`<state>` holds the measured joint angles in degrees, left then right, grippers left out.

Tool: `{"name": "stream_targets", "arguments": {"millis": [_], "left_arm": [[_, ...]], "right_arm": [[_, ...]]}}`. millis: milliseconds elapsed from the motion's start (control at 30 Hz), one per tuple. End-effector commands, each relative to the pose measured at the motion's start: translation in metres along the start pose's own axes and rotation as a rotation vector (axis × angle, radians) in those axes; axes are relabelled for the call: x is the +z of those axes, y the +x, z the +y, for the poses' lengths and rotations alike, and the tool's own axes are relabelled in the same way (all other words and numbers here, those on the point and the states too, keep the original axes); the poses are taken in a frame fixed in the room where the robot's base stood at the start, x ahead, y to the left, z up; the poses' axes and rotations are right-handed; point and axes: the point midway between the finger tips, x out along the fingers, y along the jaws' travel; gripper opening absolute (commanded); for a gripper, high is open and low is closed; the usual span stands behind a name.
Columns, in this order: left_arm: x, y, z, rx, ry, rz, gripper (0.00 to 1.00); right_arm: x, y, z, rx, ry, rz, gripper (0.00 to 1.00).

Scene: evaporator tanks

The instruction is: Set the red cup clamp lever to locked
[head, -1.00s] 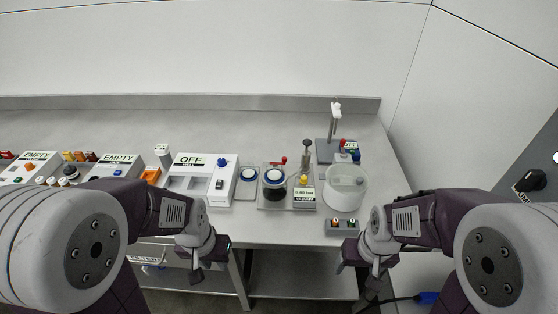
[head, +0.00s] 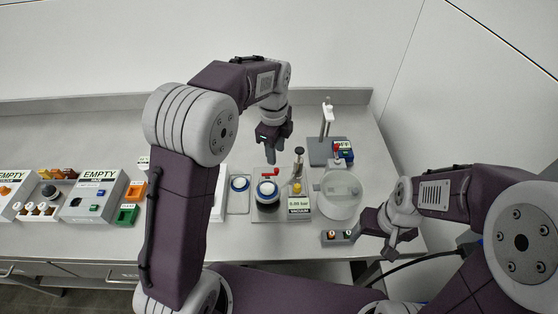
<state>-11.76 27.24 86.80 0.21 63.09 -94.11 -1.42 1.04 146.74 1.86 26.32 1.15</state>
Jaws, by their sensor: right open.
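The red lever (head: 269,172) lies at the back of a grey plate, just behind a dark round cup with a white and blue top (head: 267,190). My left gripper (head: 274,159) reaches in from above and points down, with its fingertips close behind and above the red lever in the picture. I cannot tell whether they touch it, or whether the fingers are apart.
A gauge box with a label (head: 299,206) and a dark-topped post (head: 299,160) stand right of the cup. A clear round vessel (head: 341,196) and a tall stand (head: 326,130) are farther right. A two-button box (head: 338,236) sits at the bench's front edge.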

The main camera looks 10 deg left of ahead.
Motion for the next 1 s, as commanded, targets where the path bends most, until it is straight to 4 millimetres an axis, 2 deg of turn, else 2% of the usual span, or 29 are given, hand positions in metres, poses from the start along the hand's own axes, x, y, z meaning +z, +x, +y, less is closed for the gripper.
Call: {"name": "stream_targets", "arguments": {"millis": [200, 400, 533, 733, 767, 800, 900, 1000], "left_arm": [[0.000, 0.046, 0.002, 0.006, -0.002, 0.000, 0.38], [0.000, 0.077, 0.001, 0.003, -0.003, 0.000, 0.38], [0.001, 0.085, 0.001, 0.000, -0.003, 0.000, 0.38], [0.001, 0.085, 0.001, -0.001, -0.003, 0.000, 0.38], [0.001, 0.085, 0.001, 0.000, -0.003, 0.000, 0.35], [0.001, 0.085, 0.001, 0.000, -0.003, 0.000, 0.24], [0.001, 0.085, 0.001, -0.001, -0.003, 0.000, 0.00], [0.001, 0.085, 0.001, -0.001, -0.003, 0.000, 0.00]], "right_arm": [[-0.001, 0.000, 0.000, 0.000, 0.000, 0.001, 0.71], [-0.001, -0.002, 0.000, 0.000, 0.000, 0.001, 0.71], [-0.001, -0.002, 0.000, 0.000, 0.000, 0.001, 0.71], [-0.001, -0.002, 0.000, 0.000, 0.000, 0.001, 0.71], [-0.001, -0.002, 0.000, 0.000, 0.000, 0.001, 0.71], [-0.001, -0.002, 0.000, 0.000, 0.000, 0.001, 0.71], [-0.001, -0.002, 0.000, 0.000, 0.000, 0.001, 0.71], [-0.001, -0.002, 0.000, 0.000, 0.000, 0.001, 0.71]]}}
